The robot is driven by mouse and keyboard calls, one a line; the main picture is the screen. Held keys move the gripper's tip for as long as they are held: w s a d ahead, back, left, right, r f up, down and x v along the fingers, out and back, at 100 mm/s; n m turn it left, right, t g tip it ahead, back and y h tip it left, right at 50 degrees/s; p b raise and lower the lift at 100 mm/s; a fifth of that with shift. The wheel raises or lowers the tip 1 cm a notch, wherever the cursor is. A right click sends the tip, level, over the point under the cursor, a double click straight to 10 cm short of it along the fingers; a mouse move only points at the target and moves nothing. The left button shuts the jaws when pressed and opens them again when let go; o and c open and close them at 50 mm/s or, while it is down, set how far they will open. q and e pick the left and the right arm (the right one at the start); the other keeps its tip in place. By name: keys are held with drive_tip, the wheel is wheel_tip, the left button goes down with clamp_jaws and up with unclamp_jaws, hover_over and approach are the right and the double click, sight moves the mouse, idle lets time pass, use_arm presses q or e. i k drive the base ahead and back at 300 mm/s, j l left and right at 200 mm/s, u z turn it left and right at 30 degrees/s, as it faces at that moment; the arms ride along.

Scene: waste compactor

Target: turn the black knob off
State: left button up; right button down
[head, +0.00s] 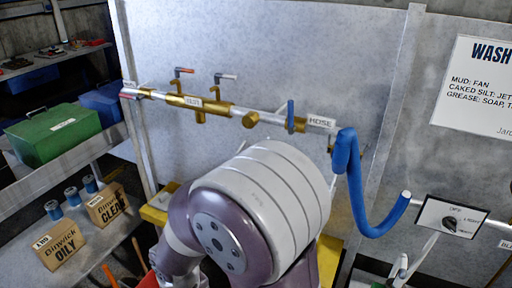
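The black knob (450,223) is a small round dial on a white label plate (430,214) at the right of the head view. The plate carries small printed words around the knob, one above it and others to its right. The knob's pointer is too small to read with certainty. Neither of my grippers shows. A large grey and purple link of my arm fills the lower middle, well left of the knob and apart from it.
A pipe with brass valves (200,103) runs along the grey wall panel (270,50). A blue hose (357,190) hangs from it and ends just left of the knob plate. A green box (55,132) and cartons (60,246) stand on shelves at left.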

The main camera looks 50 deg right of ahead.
sight(450, 223)
drive_tip(key=k+j+z, duration=0.1)
drive_tip(key=k+z, duration=0.75)
drive_tip(key=i+z, duration=0.1)
drive_tip(key=z, duration=2)
